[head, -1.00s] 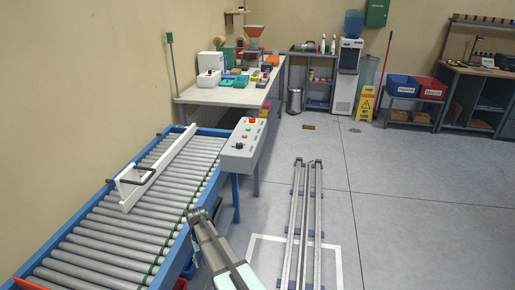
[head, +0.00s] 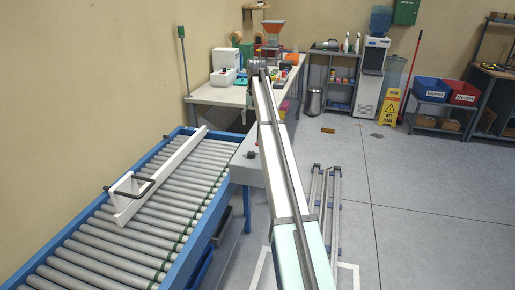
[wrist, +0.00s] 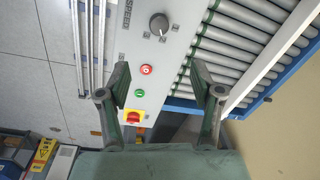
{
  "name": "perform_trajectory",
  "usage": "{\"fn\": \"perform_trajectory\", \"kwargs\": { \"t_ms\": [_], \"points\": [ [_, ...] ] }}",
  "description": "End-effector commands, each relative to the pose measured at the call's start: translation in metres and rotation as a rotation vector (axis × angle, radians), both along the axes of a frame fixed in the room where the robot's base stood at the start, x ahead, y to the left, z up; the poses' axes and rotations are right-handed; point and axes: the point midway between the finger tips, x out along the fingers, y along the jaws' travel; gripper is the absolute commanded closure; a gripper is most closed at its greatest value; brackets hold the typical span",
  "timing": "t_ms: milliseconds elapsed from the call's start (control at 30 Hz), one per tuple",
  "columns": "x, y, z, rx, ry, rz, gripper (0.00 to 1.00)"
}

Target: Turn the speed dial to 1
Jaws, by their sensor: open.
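The speed dial (wrist: 159,24) is a round dark grey knob with a pale pointer line, beside the printed word SPEED. My gripper (wrist: 158,75) is open and empty in the wrist view. The dial lies beyond its fingertips, toward the top of the picture, and no finger touches it.
A red button (wrist: 146,70), a green button (wrist: 140,93) and a red-on-yellow switch (wrist: 134,117) share the panel. The roller conveyor (head: 130,225) with a white guide bar (head: 165,172) runs beside it. The workbench (head: 218,95) behind is crowded.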

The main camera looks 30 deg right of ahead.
Motion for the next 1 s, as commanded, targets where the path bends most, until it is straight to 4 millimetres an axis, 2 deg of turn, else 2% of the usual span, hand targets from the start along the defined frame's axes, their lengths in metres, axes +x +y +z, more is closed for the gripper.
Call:
{"fn": "perform_trajectory", "kwargs": {
  "t_ms": [100, 267, 1000],
  "points": [
    [0.002, -0.003, 0.010, 0.001, -0.001, -0.003, 0.35],
    [0.001, -0.001, -0.003, 0.001, 0.001, -0.004, 0.35],
    [0.004, 0.007, -0.137, 0.001, 0.000, -0.003, 0.35]
  ]
}}
